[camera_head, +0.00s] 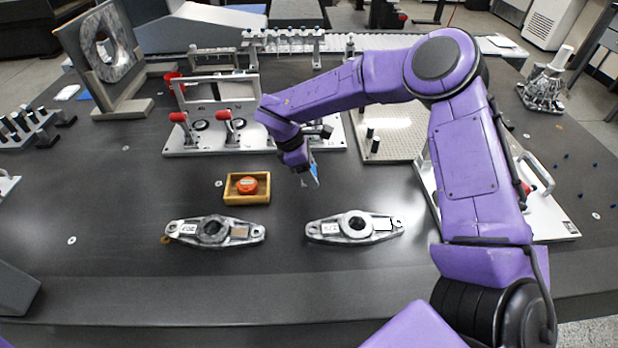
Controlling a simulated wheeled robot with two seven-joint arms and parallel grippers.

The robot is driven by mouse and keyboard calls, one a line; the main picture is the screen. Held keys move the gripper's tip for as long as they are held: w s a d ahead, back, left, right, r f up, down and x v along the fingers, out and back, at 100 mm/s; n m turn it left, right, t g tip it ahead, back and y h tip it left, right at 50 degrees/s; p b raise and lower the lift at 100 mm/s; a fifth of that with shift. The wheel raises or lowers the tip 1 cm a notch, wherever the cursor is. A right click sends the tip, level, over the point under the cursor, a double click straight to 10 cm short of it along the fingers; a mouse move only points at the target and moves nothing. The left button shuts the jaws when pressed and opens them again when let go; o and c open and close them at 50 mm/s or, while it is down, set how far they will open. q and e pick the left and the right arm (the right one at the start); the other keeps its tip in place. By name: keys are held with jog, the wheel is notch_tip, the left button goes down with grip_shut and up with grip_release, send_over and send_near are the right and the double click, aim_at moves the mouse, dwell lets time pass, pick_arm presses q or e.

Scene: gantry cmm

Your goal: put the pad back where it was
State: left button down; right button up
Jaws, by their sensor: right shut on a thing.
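My right gripper (309,178) hangs above the dark table, behind and to the left of the right-hand metal casting (325,229). It is shut on a small, thin, pale-blue piece, which appears to be the pad (314,170); the fingers hide part of it. The right casting lies flat, with a round hole and a pale rectangular patch (383,224) on its right arm. The left casting (190,230) is alike, with a tan rectangular patch (240,231). My left gripper is not in view.
A fixture plate (180,148) with red-handled clamps is behind. A perforated plate (390,150) and a white plate (545,215) lie right. The table's front strip is clear.

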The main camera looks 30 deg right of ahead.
jog(key=f, duration=0.3)
jog(key=shift+w+d+f, duration=0.1)
jog(key=shift+w+f, duration=0.15)
jog(key=shift+f, duration=0.1)
jog(key=shift+s+f, duration=0.1)
jog(key=shift+f, duration=0.1)
jog(key=o, duration=0.9)
jog(key=shift+o, duration=0.2)
jog(key=shift+r, duration=0.45)
jog(key=v, duration=1.1)
jog(key=shift+r, duration=0.35)
